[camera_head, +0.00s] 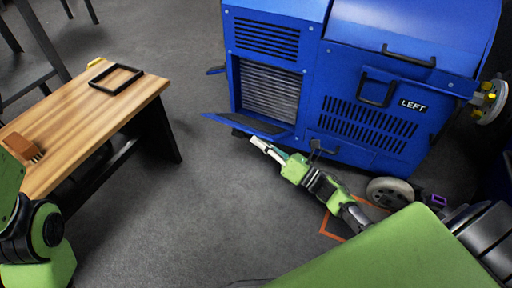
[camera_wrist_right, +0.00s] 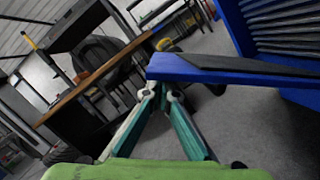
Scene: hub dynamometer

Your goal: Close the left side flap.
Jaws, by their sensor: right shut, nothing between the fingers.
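The blue machine (camera_head: 345,60) has an opening with grey fins inside. A blue flap (camera_head: 245,125) with a dark inner face hangs open below that opening and sticks outward, roughly level. In the wrist view the flap (camera_wrist_right: 230,70) crosses just beyond my fingers. My right gripper (camera_head: 262,148) is shut and empty, low beside the flap's outer edge. In the wrist view its fingertips (camera_wrist_right: 160,92) meet near the flap's near left end; I cannot tell whether they touch it. My left gripper is out of view.
A wooden table (camera_head: 75,120) with a black frame (camera_head: 116,78) and a brown brush (camera_head: 22,147) stands at left. A panel labelled LEFT (camera_head: 412,105) with a black handle (camera_head: 376,90) is right of the opening. Grey floor between table and machine is clear.

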